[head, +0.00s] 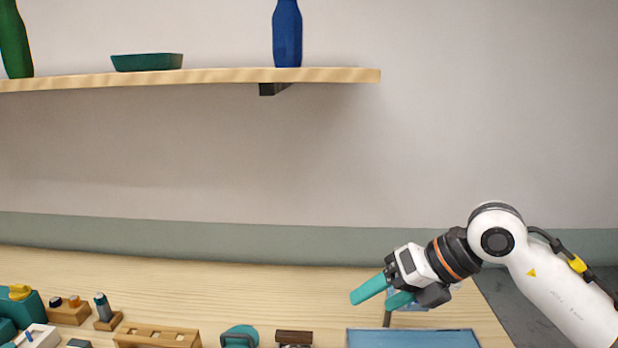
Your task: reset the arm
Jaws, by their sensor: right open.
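My right arm comes in from the right in the head view. Its gripper (378,296) has two teal fingers, set apart and pointing down to the left. The gripper is open, and I see nothing between the fingers. It is above the right part of the wooden table (250,275), over the back edge of a blue tray or mat (415,338). A small bluish object and a dark thin post behind the gripper are partly hidden by it. My left gripper is not in view. No glass rods can be made out.
A wooden rack (157,337), a teal rounded object (239,337) and a brown block (294,338) stand along the front. Small holders (68,312) and teal items crowd the left. A wall shelf (200,77) holds a green bottle (15,40), a teal dish (147,62) and a blue bottle (287,35).

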